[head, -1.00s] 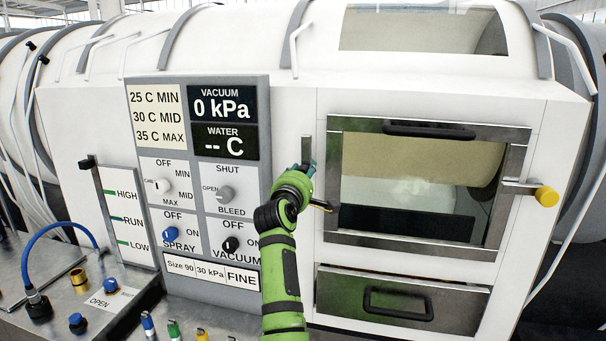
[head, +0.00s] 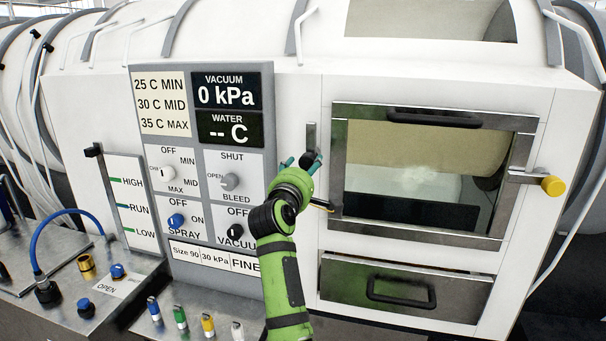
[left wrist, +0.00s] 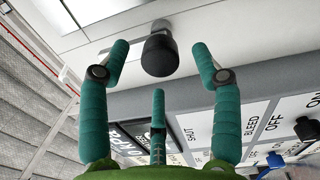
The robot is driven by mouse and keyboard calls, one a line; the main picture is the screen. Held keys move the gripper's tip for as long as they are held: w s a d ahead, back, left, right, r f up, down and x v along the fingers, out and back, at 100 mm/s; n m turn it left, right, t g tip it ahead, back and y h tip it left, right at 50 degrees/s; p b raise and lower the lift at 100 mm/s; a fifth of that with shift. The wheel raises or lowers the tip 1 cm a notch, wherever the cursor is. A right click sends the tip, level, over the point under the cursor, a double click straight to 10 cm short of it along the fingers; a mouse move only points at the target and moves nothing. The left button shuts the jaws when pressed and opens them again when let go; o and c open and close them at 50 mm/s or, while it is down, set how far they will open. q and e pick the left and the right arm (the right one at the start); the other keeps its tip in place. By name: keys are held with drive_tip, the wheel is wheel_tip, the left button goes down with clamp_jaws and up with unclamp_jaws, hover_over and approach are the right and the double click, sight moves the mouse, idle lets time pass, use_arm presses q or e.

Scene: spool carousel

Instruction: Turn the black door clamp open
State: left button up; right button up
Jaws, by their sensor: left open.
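The black door clamp is a grey metal bar (head: 311,136) standing upright at the left edge of the door (head: 430,170), with a black knob largely hidden behind my fingers in the head view. In the left wrist view the black knob (left wrist: 160,55) shows plainly, on its grey mount. My left gripper (head: 301,163) is open, with teal fingers spread towards the knob. In the wrist view one fingertip is on each side of the knob and a third finger is below it, with visible gaps. My right gripper is out of view.
A second clamp with a yellow knob (head: 552,185) lies sideways at the door's right edge. A drawer (head: 405,290) is below the door. The control panel (head: 212,262) with dials stands close to the left of my gripper.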

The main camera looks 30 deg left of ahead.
use_arm(q)
drive_tip(key=shift+v, duration=1.2)
